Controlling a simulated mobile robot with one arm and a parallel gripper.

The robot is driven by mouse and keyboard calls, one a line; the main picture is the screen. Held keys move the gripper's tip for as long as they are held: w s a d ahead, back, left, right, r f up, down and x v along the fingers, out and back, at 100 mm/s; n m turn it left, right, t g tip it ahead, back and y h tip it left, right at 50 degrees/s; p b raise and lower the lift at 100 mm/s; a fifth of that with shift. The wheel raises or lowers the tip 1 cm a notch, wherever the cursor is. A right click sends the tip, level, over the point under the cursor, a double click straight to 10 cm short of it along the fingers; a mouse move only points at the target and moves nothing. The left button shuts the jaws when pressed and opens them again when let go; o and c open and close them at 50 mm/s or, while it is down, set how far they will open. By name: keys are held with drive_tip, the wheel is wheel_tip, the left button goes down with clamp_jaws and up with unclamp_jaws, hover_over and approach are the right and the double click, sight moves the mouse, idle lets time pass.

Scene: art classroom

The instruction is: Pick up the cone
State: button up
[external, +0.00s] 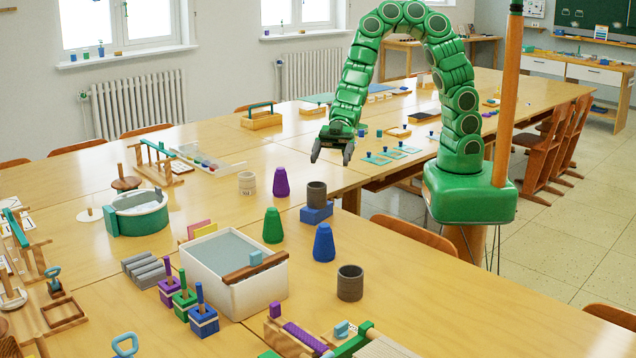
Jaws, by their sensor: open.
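Three cones stand upright on the wooden table in the external view. A purple cone (281,182) is farthest back, a green cone (272,226) is nearer and left, and a blue cone (324,243) is nearest and right. My gripper (331,157) hangs from the green arm above the table, to the right of and behind the purple cone. Its fingers point down, apart and empty. It touches none of the cones.
A dark cup on a blue block (316,212) stands between the cones. Another dark cup (350,283) is in front of the blue cone. A white water tub (235,302) is left of it, and a beige cylinder (247,183) is beside the purple cone. A tall wooden post (507,100) stands at right.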

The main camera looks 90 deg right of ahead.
approach(322, 245)
drive_tip(key=shift+a+f, duration=0.4)
drive_tip(key=shift+f, duration=0.4)
drive_tip(key=shift+x, duration=1.35)
drive_tip(key=shift+w+a+f, duration=0.1)
drive_tip(key=shift+w+a, duration=0.15)
drive_tip(key=shift+a, duration=0.5)
drive_tip(key=shift+w+a, duration=0.2)
drive_tip(key=shift+a, duration=0.5)
drive_tip(key=shift+x, duration=1.15)
drive_tip(key=c, duration=1.1)
drive_tip(key=shift+r, duration=5)
